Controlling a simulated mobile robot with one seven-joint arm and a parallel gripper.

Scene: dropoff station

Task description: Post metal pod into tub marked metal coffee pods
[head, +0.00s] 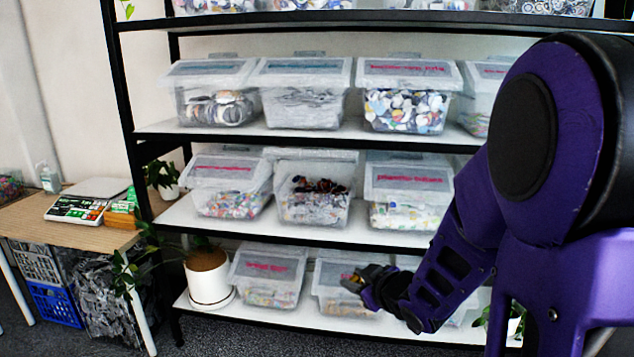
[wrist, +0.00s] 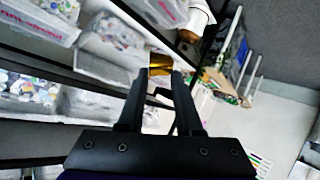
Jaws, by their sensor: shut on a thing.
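My gripper (head: 358,283) is at the lower shelf level in the head view, in front of a clear tub (head: 328,280) with a red label. In the wrist view my gripper (wrist: 160,74) is shut on a small gold metal pod (wrist: 160,62) between the fingertips. The pod shows only as a small yellowish spot in the head view. Several clear lidded tubs carry red or teal labels, too blurred to tell which is marked metal coffee pods. A middle-shelf tub (head: 313,208) holds dark and silvery pieces, and its lid seems raised.
A black-framed shelf (head: 158,226) with white boards holds the tubs. A white plant pot (head: 208,278) stands left on the bottom board. A wooden table (head: 40,222) with a scale (head: 97,188) is at the far left. My purple arm covers the right side.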

